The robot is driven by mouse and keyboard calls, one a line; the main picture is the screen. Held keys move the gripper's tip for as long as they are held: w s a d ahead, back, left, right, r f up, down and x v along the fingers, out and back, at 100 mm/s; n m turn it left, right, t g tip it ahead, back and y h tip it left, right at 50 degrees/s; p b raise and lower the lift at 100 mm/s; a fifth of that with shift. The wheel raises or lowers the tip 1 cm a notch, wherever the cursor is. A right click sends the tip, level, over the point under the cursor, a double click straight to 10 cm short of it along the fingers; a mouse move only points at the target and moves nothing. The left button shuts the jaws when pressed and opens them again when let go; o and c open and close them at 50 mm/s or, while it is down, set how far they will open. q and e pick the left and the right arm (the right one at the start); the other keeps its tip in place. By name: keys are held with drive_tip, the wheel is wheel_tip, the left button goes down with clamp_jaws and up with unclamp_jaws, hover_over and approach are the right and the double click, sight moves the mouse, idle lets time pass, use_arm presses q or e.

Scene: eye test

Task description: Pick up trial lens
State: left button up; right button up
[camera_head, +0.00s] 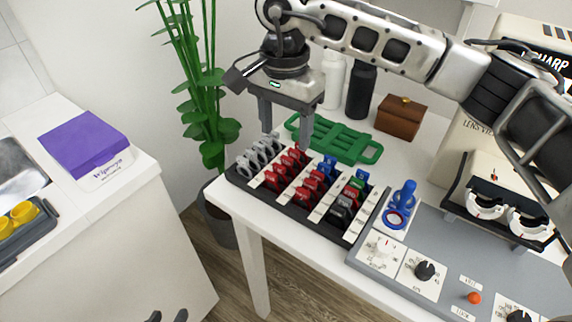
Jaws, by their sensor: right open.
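A black tray (295,213) on the white table holds several rows of trial lenses: grey lenses (258,155) at the left, red lenses (276,180), blue lenses (326,168), and a few green and dark ones at the right. A blue ringed lens-like piece (398,215) stands on a white square right of the tray. My right gripper (286,142), its arm coming from the right, is open, pointing down above the tray's back left, near the grey and red lenses. Nothing shows between its fingers.
A green rack (335,139), brown box (400,118) and bottles (360,90) stand behind the tray. A grey panel (450,252) with knobs and a lens machine are at the right. A plant (207,90) stands left of the table; a white counter (95,225) is further left.

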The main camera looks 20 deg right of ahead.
sight(287, 158)
wheel_tip(287, 158, down, 8)
drive_tip(key=shift+w+d+r+p, duration=0.15)
drive_tip(key=shift+p, duration=0.2)
drive_tip(key=c, duration=1.1)
